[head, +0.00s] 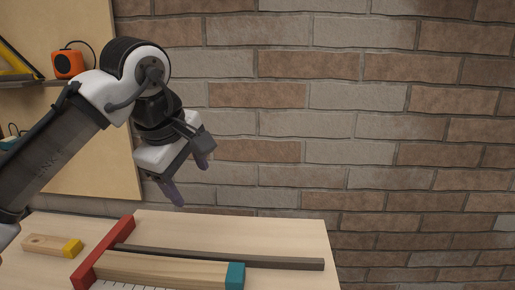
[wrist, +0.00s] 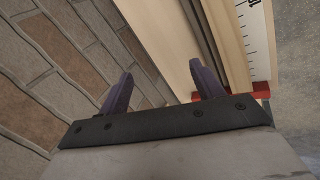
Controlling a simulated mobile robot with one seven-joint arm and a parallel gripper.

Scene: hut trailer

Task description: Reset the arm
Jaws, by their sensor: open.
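My gripper (head: 188,178) is open and empty, raised above the back of a light wooden table (head: 285,230) in the head view. My arm reaches in from the left and bends downward at the wrist. In the wrist view, my gripper (wrist: 157,88) shows two purple fingers spread apart with nothing between them. The brick wall and the table edge lie beyond the fingers.
On the table are a red bar (head: 105,250), a dark strip (head: 225,257), a wooden piece with a teal end (head: 160,268) and a yellow-ended wooden block (head: 48,245). A brick wall (head: 380,120) stands behind. An orange tape measure (head: 67,64) sits on a shelf at left.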

